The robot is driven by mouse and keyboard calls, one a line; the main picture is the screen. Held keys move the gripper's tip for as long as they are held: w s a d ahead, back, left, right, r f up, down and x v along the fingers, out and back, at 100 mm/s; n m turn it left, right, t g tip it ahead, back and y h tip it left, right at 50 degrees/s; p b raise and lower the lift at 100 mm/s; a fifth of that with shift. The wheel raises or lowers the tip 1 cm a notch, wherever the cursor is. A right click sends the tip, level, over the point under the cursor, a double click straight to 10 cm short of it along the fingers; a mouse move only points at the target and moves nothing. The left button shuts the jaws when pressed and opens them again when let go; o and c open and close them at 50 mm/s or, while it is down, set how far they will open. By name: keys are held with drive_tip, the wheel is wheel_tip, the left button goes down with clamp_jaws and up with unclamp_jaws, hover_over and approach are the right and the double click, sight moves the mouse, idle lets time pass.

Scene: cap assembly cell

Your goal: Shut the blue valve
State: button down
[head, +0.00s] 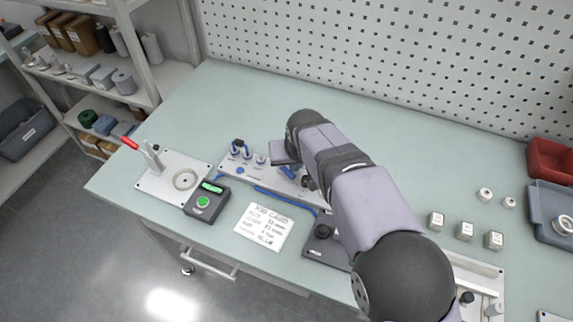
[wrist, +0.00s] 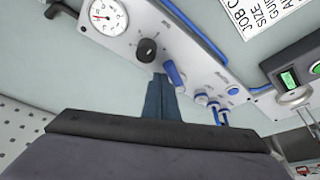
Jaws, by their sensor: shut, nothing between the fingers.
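The blue valve is a blue lever handle (wrist: 174,74) on a pale panel (wrist: 196,62) in the wrist view. It lies slanted, next to a black knob (wrist: 147,51). In the head view the blue handle (head: 288,172) shows just below my gripper, partly covered. My gripper's fingers (wrist: 158,80) are together and empty. Their tips lie beside the handle in the wrist view; I cannot tell whether they touch it. In the head view my gripper (head: 284,154) hangs over the panel and its fingertips are hard to make out.
A round gauge (wrist: 107,17) and several small blue-ringed fittings (wrist: 212,101) sit on the same panel. A dark box with a green button (head: 203,202) and a job card (head: 264,226) lie nearby. A red-handled clamp (head: 150,155) stands left. The bench behind is clear.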

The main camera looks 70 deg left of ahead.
sight(283, 178)
drive_tip(key=shift+s+d, duration=0.1)
drive_tip(key=shift+d, duration=0.05)
drive_tip(key=shift+s+d, duration=0.15)
drive_tip(key=shift+s, duration=0.15)
drive_tip(key=shift+s+d, duration=0.25)
drive_tip(key=shift+s, duration=0.1)
idle(0.4)
drive_tip(key=shift+s+d, duration=0.1)
drive_tip(key=shift+s, duration=0.45)
idle(0.4)
drive_tip(key=shift+s, duration=0.2)
drive_tip(key=shift+s+d+b, duration=0.2)
drive_tip(key=shift+s+b, duration=0.1)
drive_tip(key=shift+s, duration=0.1)
